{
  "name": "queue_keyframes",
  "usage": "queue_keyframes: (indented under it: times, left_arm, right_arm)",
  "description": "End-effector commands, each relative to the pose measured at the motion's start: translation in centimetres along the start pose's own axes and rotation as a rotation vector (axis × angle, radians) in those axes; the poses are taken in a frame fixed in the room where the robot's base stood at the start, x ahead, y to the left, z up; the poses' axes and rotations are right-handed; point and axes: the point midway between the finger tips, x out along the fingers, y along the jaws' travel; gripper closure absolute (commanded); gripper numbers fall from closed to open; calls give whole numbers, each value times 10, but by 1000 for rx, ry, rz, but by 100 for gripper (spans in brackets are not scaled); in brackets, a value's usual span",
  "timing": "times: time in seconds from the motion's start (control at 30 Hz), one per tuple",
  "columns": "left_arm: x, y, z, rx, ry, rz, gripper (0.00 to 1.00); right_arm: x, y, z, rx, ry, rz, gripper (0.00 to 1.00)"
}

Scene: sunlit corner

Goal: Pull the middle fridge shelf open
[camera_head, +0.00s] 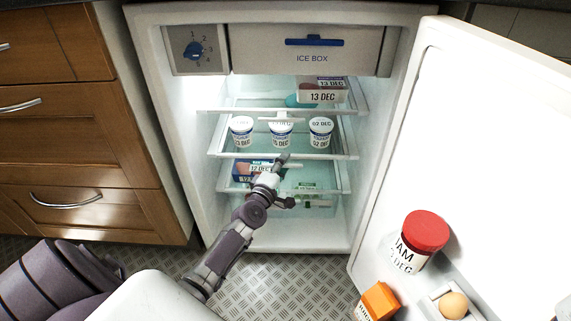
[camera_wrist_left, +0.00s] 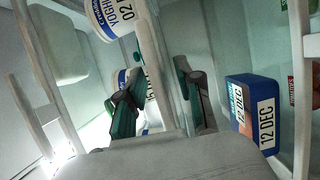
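The middle fridge shelf (camera_head: 335,157) is a glass shelf with a white front rim, below the top shelf. It bears three white yoghurt cups (camera_head: 320,133) in a row. My left gripper (camera_head: 281,164) is at the middle of its front rim, by a small white handle. In the left wrist view, the gripper's two dark green fingers (camera_wrist_left: 162,95) are apart, and a white bar (camera_wrist_left: 152,50) runs between them. I cannot tell whether either finger touches it. The fingers partly hide the cups in that view. My right gripper is not in view.
The fridge door (camera_head: 490,130) stands wide open at the right, with a red-lidded jam jar (camera_head: 424,235) and an egg (camera_head: 453,305). A blue box (camera_head: 247,170) lies on the lower shelf, also showing in the wrist view (camera_wrist_left: 254,108). Wooden drawers (camera_head: 80,130) stand at the left.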

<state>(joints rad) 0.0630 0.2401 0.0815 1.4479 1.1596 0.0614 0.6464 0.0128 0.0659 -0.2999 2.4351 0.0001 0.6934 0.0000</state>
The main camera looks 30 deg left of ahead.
Motion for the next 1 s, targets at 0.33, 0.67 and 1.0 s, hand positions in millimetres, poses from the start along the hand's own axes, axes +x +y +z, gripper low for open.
queue_keyframes:
  times: [0.33,0.67,1.0]
  left_arm:
    - [17,0,0,0,1,0,65]
    - [17,0,0,0,0,0,95]
    - [17,0,0,1,0,0,100]
  right_arm:
    - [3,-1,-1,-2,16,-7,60]
    - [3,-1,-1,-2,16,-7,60]
    - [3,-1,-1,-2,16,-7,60]
